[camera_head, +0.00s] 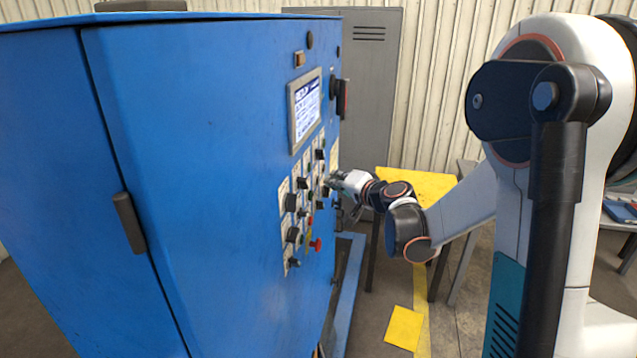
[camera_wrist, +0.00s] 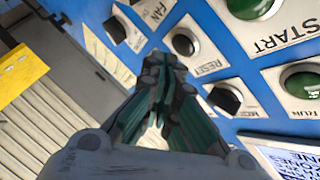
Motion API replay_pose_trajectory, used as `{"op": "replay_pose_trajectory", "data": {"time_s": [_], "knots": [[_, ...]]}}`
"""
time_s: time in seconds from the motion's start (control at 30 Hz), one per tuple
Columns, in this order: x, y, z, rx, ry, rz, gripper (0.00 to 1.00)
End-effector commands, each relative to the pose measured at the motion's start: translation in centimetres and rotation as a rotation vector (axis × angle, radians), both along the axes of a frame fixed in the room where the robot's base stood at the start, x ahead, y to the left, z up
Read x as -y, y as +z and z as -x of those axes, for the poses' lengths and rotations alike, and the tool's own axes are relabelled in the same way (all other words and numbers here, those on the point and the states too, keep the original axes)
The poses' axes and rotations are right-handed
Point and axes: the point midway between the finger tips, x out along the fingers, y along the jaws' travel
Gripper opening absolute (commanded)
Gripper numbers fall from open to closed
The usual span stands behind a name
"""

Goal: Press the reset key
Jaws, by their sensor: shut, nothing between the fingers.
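The reset key (camera_wrist: 184,44) is a round dark button in a light ring on a white plate marked RESET, in the wrist view just above and right of my fingertips. My gripper (camera_wrist: 162,62) is shut and empty, with its tips close to the key's plate. I cannot tell whether they touch it. In the head view my gripper (camera_head: 332,183) is at the right side of the control panel (camera_head: 283,188) on the blue cabinet. The reset key cannot be picked out there.
Around the key are a FAN knob (camera_wrist: 131,24), a MODE knob (camera_wrist: 226,98), a green START button (camera_wrist: 252,6) and a green RUN button (camera_wrist: 303,84). A red button (camera_head: 317,244) sits low on the panel. A yellow-topped table (camera_head: 425,184) stands behind my forearm.

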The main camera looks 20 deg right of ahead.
Motion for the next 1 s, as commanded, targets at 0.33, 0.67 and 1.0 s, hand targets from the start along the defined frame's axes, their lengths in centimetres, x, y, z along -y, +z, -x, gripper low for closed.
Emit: {"op": "replay_pose_trajectory", "data": {"time_s": [0.33, 0.67, 1.0], "knots": [[0.3, 0.0, 0.1, 0.000, 0.000, 0.000, 0.00], [2.5, 0.0, 1.7, 0.000, -0.002, -0.001, 0.00], [4.2, 0.0, 2.8, 0.000, 0.000, 0.000, 0.00]]}}
